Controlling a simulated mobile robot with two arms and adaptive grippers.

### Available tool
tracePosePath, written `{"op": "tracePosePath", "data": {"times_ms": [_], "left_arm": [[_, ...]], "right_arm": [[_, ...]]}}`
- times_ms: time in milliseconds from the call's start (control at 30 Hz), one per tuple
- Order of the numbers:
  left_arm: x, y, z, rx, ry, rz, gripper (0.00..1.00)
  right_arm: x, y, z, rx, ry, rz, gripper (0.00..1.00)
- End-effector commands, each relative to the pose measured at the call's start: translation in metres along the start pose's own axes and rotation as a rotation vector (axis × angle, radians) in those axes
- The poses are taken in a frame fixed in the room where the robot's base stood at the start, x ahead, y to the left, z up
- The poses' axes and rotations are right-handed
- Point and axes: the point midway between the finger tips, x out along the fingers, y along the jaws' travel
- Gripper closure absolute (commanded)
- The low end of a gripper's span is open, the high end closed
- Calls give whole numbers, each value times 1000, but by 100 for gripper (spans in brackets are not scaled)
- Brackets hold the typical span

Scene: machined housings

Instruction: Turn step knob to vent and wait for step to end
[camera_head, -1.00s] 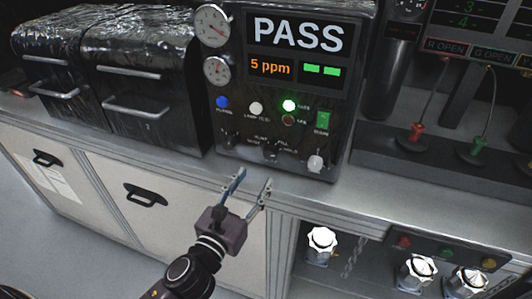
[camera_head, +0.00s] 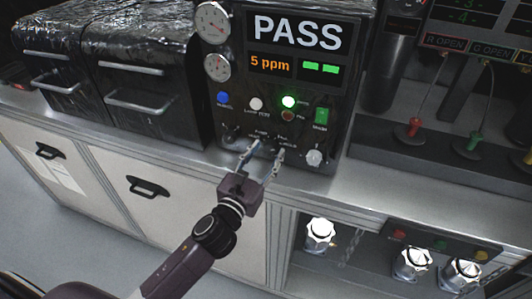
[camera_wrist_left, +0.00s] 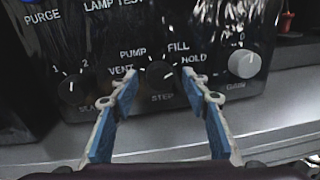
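The black test unit (camera_head: 240,130) stands on the counter, its display reading PASS and 5 ppm. Its dark step knob (camera_wrist_left: 161,80) shows in the left wrist view, with VENT, PUMP, FILL and HOLD printed around it. My right gripper is not in view.
Left of the step knob is another dark knob (camera_wrist_left: 72,88); right of it is a light grey knob (camera_wrist_left: 243,63). Two dark cases (camera_head: 148,90) stand left of the unit. Red and green plugs (camera_head: 415,127) are at the right. The counter front is clear.

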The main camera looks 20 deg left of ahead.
Motion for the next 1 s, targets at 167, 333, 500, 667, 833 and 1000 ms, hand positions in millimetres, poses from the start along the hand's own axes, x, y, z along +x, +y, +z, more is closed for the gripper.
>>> {"op": "tracePosePath", "data": {"times_ms": [167,333,500,667,833,1000], "left_arm": [[0,0,0,-1,0,0,78],[0,0,0,-1,0,0,97],[0,0,0,-7,0,0,98],[0,0,0,-43,-3,1,98],[0,0,-1,-133,-10,1,98],[0,-1,-2,-272,-20,2,98]], "right_arm": [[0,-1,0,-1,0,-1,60],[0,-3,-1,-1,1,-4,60],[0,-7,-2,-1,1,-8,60],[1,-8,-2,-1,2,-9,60],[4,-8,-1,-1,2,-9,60],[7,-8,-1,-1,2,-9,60]]}}
